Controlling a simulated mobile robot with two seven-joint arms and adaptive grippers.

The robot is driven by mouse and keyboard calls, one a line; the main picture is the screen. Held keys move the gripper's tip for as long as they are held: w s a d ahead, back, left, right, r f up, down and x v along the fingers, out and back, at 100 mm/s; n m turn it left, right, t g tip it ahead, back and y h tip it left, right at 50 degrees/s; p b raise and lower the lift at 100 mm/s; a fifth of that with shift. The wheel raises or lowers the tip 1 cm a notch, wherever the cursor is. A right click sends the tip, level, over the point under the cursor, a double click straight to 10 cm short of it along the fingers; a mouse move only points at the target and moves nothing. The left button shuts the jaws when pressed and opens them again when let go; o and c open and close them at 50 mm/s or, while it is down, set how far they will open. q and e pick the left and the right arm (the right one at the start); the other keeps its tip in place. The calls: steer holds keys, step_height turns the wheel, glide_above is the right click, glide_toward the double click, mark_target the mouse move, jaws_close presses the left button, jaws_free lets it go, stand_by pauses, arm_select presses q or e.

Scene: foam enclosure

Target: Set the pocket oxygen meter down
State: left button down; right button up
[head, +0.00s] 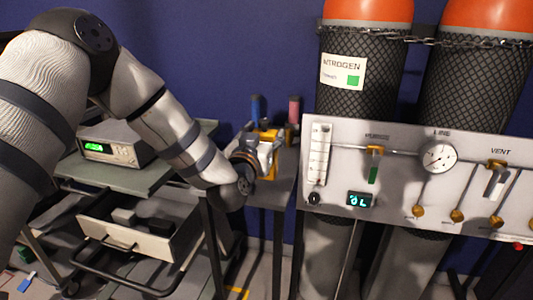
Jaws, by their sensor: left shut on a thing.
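My left arm comes in from the left, and its gripper (267,150) is over a small grey side table (283,190) in the middle of the view. The gripper is shut on a small yellow thing (268,134), which I take to be the pocket oxygen meter. The wrist and fingers hide much of it, and no display shows. I cannot tell whether it touches the tabletop. My right gripper is not in view.
A blue bottle (255,108) and a pink one (294,111) stand behind the gripper. At right is a gas panel (400,190) with valves, before two chained cylinders (362,80). At left, a cart (125,178) carries a green-display instrument (110,146) above an open drawer (135,240).

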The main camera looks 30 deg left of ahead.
arm_select(q)
steer(key=shift+w+a+f, duration=0.15)
steer(key=shift+w+f, duration=0.15)
steer(key=shift+f, duration=0.05)
step_height(320, 180, down, 3)
steer(key=shift+w+a+f+b, duration=0.1)
steer(key=shift+w+f+b, duration=0.05)
steer(key=shift+b, duration=0.25)
steer(key=c, duration=0.7)
jaws_free()
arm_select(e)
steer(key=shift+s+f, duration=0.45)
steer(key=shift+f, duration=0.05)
